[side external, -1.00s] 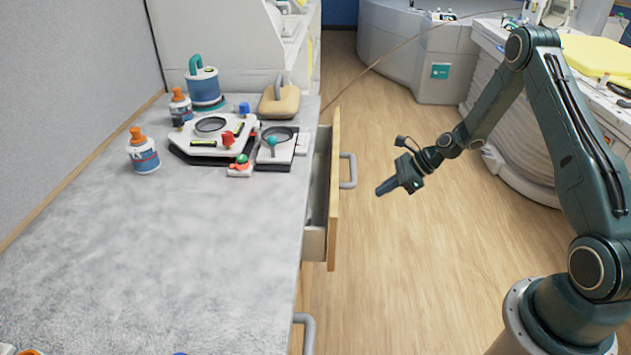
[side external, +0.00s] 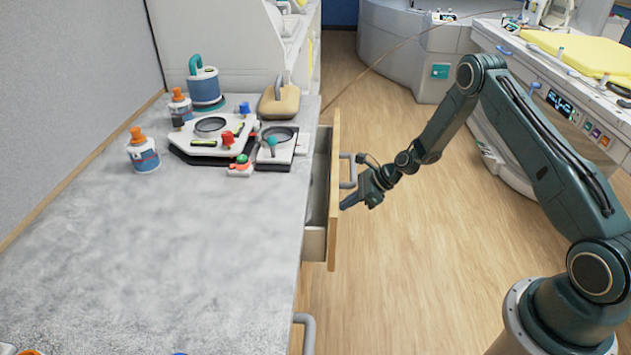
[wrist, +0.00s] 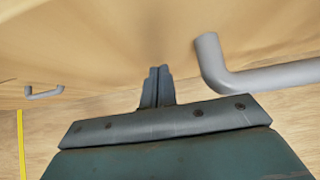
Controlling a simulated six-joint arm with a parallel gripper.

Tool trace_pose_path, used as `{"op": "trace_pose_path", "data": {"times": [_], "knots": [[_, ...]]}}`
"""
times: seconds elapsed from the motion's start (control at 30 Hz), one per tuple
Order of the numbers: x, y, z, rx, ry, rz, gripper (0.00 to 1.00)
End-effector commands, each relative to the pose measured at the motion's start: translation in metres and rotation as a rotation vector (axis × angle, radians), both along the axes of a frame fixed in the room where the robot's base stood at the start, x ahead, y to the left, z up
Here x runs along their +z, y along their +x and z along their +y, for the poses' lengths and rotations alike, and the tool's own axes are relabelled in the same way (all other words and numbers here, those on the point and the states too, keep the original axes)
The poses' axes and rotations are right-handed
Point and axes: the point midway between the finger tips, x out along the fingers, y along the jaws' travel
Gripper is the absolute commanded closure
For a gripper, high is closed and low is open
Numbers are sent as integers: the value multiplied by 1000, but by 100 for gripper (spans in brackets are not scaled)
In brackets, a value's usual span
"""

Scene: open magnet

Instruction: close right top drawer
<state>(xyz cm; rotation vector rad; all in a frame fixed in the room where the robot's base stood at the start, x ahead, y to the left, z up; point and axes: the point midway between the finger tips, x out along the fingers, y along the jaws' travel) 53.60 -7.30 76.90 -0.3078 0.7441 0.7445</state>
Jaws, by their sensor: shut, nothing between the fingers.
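The open drawer (side external: 334,205) sticks out from the right side of the grey counter, its wooden front facing my arm. Its grey bar handle (side external: 349,170) is on that front. My gripper (side external: 346,203) is shut and empty, its tips at or very close to the drawer front, just nearer the camera than the handle. In the wrist view the shut fingers (wrist: 156,86) point at the wooden front (wrist: 110,45), with the handle (wrist: 250,76) to their right. I cannot tell whether the tips touch the wood.
The counter (side external: 200,250) holds bottles (side external: 143,153), a blue-and-white canister (side external: 204,85), a white device (side external: 213,138) and a tan pad (side external: 279,101) near the drawer. Another handle (side external: 304,330) is lower front.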

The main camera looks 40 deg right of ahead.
Motion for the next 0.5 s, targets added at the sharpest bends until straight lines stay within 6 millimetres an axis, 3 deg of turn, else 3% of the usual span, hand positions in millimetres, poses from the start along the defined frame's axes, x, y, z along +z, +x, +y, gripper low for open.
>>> {"op": "trace_pose_path", "data": {"times": [0.5], "knots": [[0,8,8,3,-1,-1,100]]}}
